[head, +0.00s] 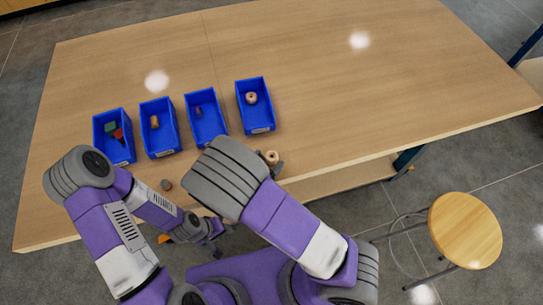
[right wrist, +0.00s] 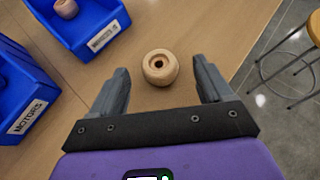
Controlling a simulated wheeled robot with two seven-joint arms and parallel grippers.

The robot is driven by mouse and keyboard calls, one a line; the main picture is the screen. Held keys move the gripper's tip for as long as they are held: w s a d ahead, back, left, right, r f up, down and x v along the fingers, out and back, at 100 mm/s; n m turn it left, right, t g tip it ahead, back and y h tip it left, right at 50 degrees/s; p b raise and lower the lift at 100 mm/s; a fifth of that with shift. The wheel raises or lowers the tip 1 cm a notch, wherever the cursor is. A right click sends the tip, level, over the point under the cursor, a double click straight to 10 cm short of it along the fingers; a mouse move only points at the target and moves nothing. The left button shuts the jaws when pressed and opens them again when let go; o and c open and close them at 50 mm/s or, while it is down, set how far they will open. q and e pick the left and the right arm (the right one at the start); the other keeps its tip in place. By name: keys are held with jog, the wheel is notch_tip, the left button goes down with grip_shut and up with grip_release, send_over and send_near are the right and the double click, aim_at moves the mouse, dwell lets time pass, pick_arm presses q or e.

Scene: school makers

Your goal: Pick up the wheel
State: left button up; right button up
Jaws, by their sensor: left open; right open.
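A light wooden wheel with a dark centre hole (right wrist: 160,67) lies on the table, and it also shows in the head view (head: 271,157) near the front edge. My right gripper (right wrist: 160,75) is open, with one finger on each side of the wheel and a gap on both sides. In the head view my right gripper (head: 275,165) is mostly hidden behind its own arm. My left gripper (head: 214,232) is open and empty, low by the table's front edge. A second, similar wheel (head: 251,98) sits in the rightmost blue bin (head: 266,122).
Three other blue bins (head: 128,155) (head: 160,149) (head: 208,137) stand in a row to the left, holding small parts. One label reads MOTORS (right wrist: 27,117). The table's right side is clear. A round stool (head: 465,230) stands at right.

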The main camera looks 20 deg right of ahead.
aim_at(272, 158)
jog(key=shift+x, duration=0.85)
jog(key=shift+w+d+f, duration=0.25)
jog(key=shift+w, duration=0.05)
jog(key=c, duration=1.1)
